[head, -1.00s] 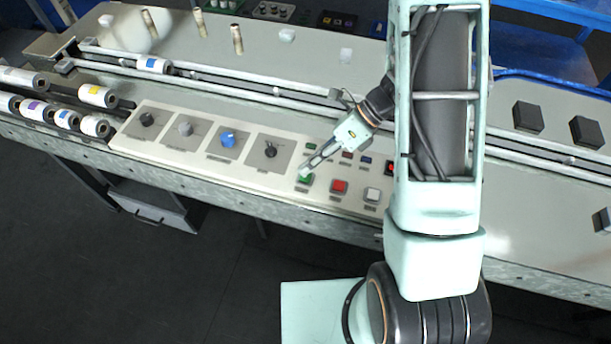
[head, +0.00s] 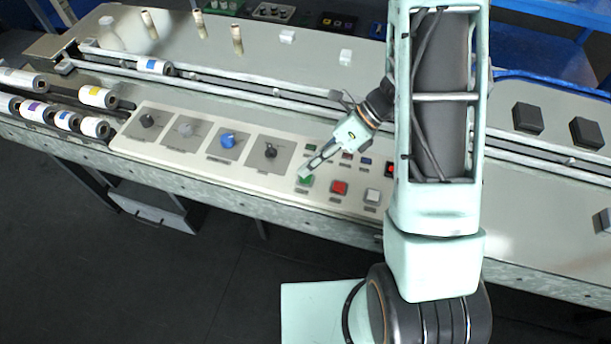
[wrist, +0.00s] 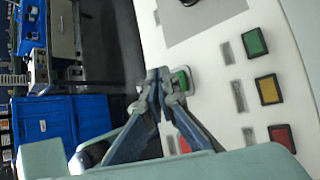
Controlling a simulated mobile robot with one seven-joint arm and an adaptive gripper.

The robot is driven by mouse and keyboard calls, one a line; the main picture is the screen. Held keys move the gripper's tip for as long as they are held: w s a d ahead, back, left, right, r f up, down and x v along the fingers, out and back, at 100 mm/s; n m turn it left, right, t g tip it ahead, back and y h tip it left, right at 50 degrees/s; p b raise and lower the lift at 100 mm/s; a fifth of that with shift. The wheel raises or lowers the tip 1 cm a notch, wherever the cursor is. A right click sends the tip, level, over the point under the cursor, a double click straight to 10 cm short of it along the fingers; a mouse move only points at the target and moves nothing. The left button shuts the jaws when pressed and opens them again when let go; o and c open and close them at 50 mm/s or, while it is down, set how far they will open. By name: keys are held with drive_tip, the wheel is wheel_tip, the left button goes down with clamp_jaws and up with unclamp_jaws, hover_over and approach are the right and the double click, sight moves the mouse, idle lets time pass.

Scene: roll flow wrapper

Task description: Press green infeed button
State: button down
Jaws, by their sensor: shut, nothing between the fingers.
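The green infeed button (head: 306,181) is the large green one at the lower left of the button group on the pale control panel. My gripper (head: 304,174) is shut and empty, with its fingertips pointing down at this button. In the head view the tips overlap the button's upper edge. In the wrist view the closed fingertips (wrist: 162,76) lie beside and partly over the green button (wrist: 184,79), hiding part of it. I cannot tell whether they touch it or whether it is pressed in.
A red button (head: 339,187) and a white button (head: 372,195) sit to the right of the green one. Smaller buttons lie behind. A black knob (head: 270,151) and a blue knob (head: 228,140) are to the left. Printed rolls (head: 95,127) lie at the far left.

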drive_tip(key=shift+f, duration=0.1)
drive_tip(key=shift+f, duration=0.3)
